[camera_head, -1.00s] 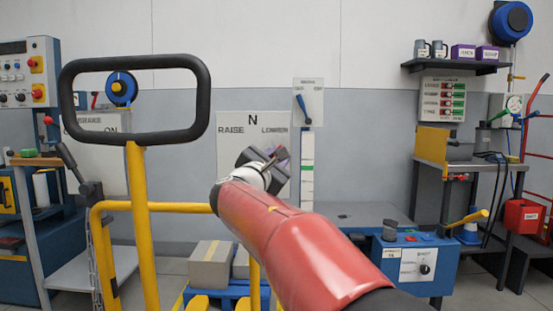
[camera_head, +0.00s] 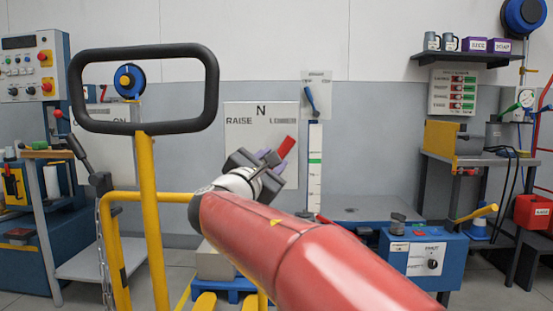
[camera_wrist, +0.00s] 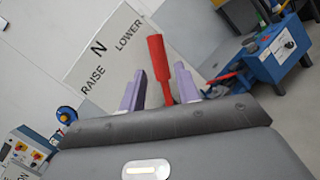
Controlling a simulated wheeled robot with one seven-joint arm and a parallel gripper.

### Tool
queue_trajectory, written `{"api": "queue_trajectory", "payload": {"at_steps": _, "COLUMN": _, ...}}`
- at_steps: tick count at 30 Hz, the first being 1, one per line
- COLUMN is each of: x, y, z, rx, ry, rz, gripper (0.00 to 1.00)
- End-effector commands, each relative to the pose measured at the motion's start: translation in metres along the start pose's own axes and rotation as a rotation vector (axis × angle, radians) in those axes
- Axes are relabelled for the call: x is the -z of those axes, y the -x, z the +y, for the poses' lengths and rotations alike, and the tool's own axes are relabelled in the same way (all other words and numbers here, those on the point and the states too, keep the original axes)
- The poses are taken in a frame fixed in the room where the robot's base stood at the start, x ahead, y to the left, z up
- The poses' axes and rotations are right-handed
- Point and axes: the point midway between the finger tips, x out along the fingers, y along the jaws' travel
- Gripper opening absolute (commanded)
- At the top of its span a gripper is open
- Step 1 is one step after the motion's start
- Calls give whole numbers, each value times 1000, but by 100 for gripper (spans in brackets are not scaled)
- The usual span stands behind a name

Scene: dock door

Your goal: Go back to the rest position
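My gripper (camera_head: 274,166) is in front of the white RAISE/LOWER panel (camera_head: 240,117), at the end of my red arm. In the wrist view its two lilac fingers (camera_wrist: 160,84) stand apart, so it is open. A red lever handle (camera_wrist: 157,62) shows between the fingers, with gaps on both sides; I see no grip on it. The same red handle (camera_head: 286,147) sticks out beyond the fingers in the head view. The lever's lower part is hidden by my gripper.
A yellow frame with a black loop handle (camera_head: 141,130) stands close at the left. A blue control box (camera_head: 421,242) with a yellow lever is at the right. A wall shelf (camera_head: 464,57) holds mugs and purple boxes. A blue pallet (camera_head: 229,284) is low in the middle.

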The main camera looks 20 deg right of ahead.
Motion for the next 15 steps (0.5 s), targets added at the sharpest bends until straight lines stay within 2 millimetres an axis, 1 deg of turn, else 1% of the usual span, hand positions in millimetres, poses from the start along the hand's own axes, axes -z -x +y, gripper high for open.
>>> {"api": "queue_trajectory", "payload": {"at_steps": 7, "x": 0, "y": 0, "z": 0, "rx": 0, "ry": 0, "rz": 0, "gripper": 32}}
{"api": "queue_trajectory", "payload": {"at_steps": 10, "x": -2, "y": 1, "z": -8, "rx": 23, "ry": -23, "rz": 15, "gripper": 32}}
{"api": "queue_trajectory", "payload": {"at_steps": 11, "x": -4, "y": 2, "z": -14, "rx": 41, "ry": -42, "rz": 26, "gripper": 32}}
{"api": "queue_trajectory", "payload": {"at_steps": 13, "x": -8, "y": 5, "z": -35, "rx": 109, "ry": -113, "rz": 68, "gripper": 32}}
{"api": "queue_trajectory", "payload": {"at_steps": 14, "x": -10, "y": 8, "z": -48, "rx": 149, "ry": -156, "rz": 92, "gripper": 32}}
{"api": "queue_trajectory", "payload": {"at_steps": 15, "x": -12, "y": 14, "z": -68, "rx": 213, "ry": -224, "rz": 128, "gripper": 32}}
